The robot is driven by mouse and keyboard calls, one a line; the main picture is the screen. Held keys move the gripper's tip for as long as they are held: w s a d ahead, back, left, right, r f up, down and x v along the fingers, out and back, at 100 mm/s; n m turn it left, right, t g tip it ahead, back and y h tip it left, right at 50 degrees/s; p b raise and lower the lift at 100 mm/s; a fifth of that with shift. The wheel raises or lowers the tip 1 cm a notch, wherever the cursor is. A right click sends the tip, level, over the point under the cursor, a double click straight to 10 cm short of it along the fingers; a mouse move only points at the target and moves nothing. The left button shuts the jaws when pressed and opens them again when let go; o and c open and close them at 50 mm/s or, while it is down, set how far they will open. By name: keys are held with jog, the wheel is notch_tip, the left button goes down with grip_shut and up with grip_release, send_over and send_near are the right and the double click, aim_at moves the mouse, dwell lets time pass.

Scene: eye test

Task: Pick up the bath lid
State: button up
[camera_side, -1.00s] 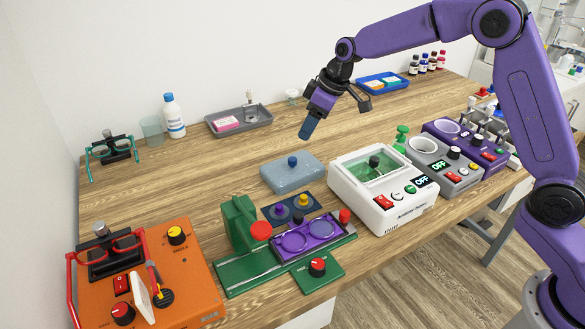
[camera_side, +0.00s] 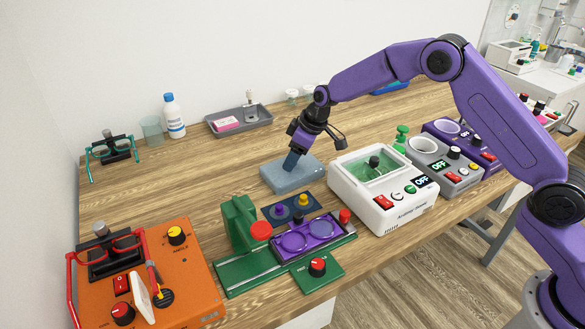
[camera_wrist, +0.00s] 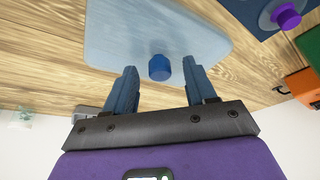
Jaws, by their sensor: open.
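The bath lid, a flat grey-blue slab with rounded corners (camera_side: 283,184), lies on the wooden bench left of the white bath unit (camera_side: 372,205). In the wrist view the lid (camera_wrist: 115,35) fills the upper middle, with its round blue knob (camera_wrist: 160,68). My gripper (camera_side: 290,163) is directly above the lid, fingers pointing down. In the wrist view my gripper (camera_wrist: 160,72) is open, and the knob appears in the gap between the fingertips, with space on both sides. I cannot tell whether the fingers reach down around it. In the side view the fingers hide the knob.
In front of the lid are a dark plate with purple and yellow knobs (camera_side: 268,212) and a green press with a purple tray (camera_side: 330,232). A grey tray (camera_side: 226,130) stands behind. Clear bench lies left of the lid.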

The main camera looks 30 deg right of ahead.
jog(key=shift+f, duration=0.1)
grip_shut()
